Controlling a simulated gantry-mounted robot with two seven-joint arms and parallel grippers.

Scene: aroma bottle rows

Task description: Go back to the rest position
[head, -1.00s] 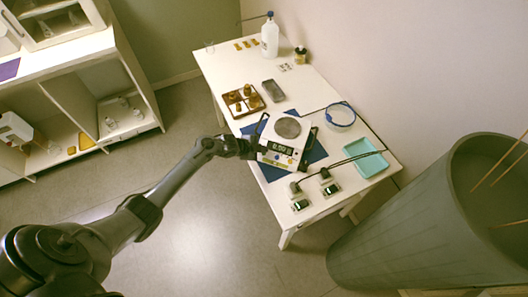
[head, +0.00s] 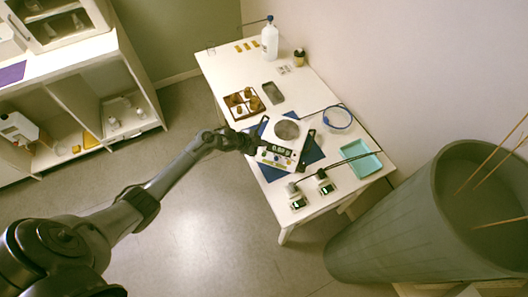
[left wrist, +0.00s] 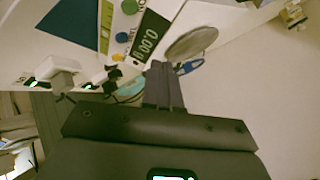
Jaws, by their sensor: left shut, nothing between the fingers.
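My left gripper (head: 258,143) is at the left edge of the white scale, over the table's front side. In the left wrist view its fingers (left wrist: 163,88) are together with nothing between them. The scale (head: 280,152) has a round grey pan (head: 287,129) and a lit display; the pan (left wrist: 192,42) looks empty. In the left wrist view the display (left wrist: 151,37) seems to read 0.00 g. The scale stands on a blue mat (head: 315,153). My right gripper is in neither current view.
On the white table (head: 225,67) stand a brown tray (head: 233,104) with amber bottles, a dark phone-like slab (head: 272,93), a white bottle (head: 270,40), a blue-rimmed dish (head: 338,118) and a teal tray (head: 365,163). A large grey bin (head: 395,225) stands right; open floor lies left.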

